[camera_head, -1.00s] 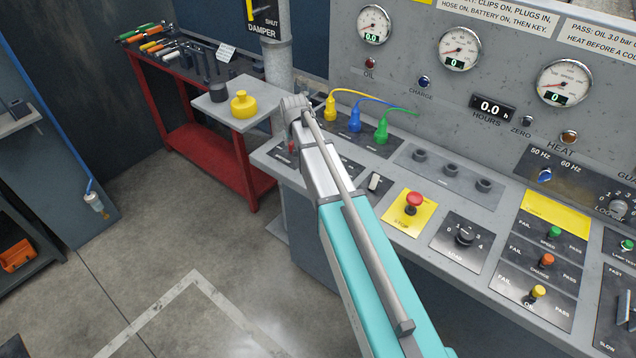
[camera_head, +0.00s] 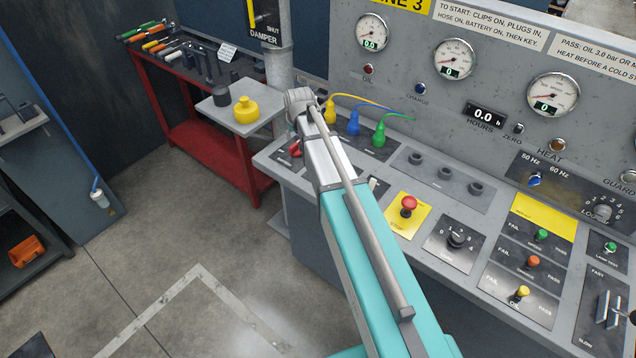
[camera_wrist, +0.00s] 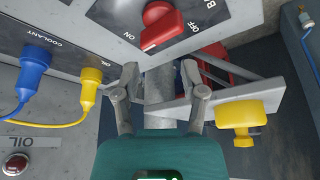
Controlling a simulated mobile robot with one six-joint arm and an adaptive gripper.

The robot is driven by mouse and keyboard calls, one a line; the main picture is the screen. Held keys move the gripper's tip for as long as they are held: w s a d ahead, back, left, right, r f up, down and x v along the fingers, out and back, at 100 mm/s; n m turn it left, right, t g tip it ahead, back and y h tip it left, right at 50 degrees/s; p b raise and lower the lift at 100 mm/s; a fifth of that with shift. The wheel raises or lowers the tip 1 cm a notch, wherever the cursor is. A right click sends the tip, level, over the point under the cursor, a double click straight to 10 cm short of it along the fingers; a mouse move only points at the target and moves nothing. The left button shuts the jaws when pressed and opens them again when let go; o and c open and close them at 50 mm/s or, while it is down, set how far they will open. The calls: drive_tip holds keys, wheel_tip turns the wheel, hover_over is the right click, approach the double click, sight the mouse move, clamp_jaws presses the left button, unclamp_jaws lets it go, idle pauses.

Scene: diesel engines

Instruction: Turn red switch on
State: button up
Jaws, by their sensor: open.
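The red switch (camera_wrist: 163,27) is a rotary knob with a raised bar handle on a dark plate, at the top of the wrist view. "ON" is printed beside the bar's lower left end and "OFF" to its right. In the head view the red switch (camera_head: 295,149) shows at the left end of the console, just left of my arm. My gripper (camera_wrist: 160,73) is open and empty in the wrist view, its two fingers spread below the knob in the picture and apart from it. In the head view my arm hides the gripper.
Blue plug (camera_wrist: 35,72) and yellow plug (camera_wrist: 90,84) with cables stand beside the switch plate. A small grey table (camera_head: 214,104) with a yellow pot (camera_head: 246,109) is left of the console. A red stop button (camera_head: 409,204) sits farther right.

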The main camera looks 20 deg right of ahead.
drive_tip(key=p+v, duration=0.6)
drive_tip(key=v, duration=0.1)
drive_tip(key=s+f+g+b, duration=0.1)
drive_tip(key=s+f+g, duration=0.1)
drive_tip(key=s, duration=1)
drive_tip(key=s+f+g+b, duration=0.1)
drive_tip(key=s+f+g, duration=0.1)
drive_tip(key=s, duration=1)
drive_tip(key=shift+a+b, duration=0.25)
drive_tip(key=shift+b, duration=0.1)
